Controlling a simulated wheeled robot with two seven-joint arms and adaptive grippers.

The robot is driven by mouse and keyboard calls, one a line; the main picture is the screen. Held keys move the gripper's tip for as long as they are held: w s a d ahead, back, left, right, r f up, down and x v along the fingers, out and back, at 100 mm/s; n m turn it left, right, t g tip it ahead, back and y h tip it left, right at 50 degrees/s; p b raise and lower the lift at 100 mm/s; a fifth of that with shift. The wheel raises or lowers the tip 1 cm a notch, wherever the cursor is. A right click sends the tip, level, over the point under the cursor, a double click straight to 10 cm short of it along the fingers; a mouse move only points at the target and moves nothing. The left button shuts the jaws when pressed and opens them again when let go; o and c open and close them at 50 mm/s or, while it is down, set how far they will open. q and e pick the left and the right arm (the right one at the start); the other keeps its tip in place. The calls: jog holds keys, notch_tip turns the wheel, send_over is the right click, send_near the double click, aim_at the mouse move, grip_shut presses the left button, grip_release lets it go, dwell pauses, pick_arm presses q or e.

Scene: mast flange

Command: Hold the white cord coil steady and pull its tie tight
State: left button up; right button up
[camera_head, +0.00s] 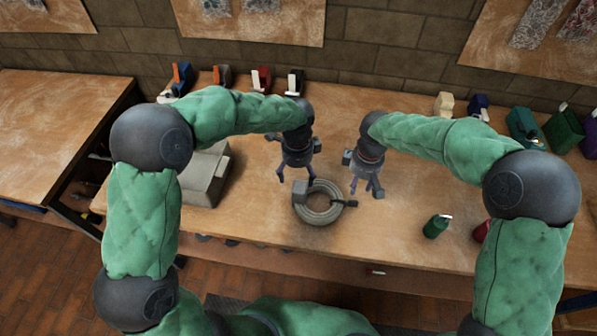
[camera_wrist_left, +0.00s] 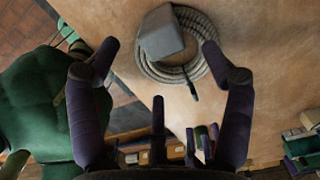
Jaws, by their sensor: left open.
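The white cord coil (camera_head: 318,219) lies flat on the wooden table; in the left wrist view the coil (camera_wrist_left: 150,70) shows as a ring of several turns. A grey block (camera_head: 300,192) sits on its left side, and the block also shows in the left wrist view (camera_wrist_left: 162,34). A dark tie end (camera_head: 350,203) sticks out at the coil's right. My left gripper (camera_head: 296,176) is open above the coil's far left side, its fingers apart on either side of the block in the wrist view. My right gripper (camera_head: 366,189) looks open, just beyond the tie end, with nothing between its fingers.
A grey box-like thing (camera_head: 203,178) stands at the left behind my left arm. A green bottle (camera_head: 436,227) and a red item (camera_head: 481,231) stand to the right. Several tape dispensers and coloured containers line the back. The table front of the coil is clear.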

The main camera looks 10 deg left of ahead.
aim_at(299, 192)
pick_arm(q)
jog(key=shift+d+f, duration=0.2)
jog(key=shift+d, duration=0.05)
jog(key=shift+s+f, duration=0.1)
jog(key=shift+f, duration=0.25)
notch_tip(299, 192, down, 10)
jog(key=shift+r, duration=0.15)
jog(key=shift+c, duration=0.2)
jog(key=c, duration=1.4)
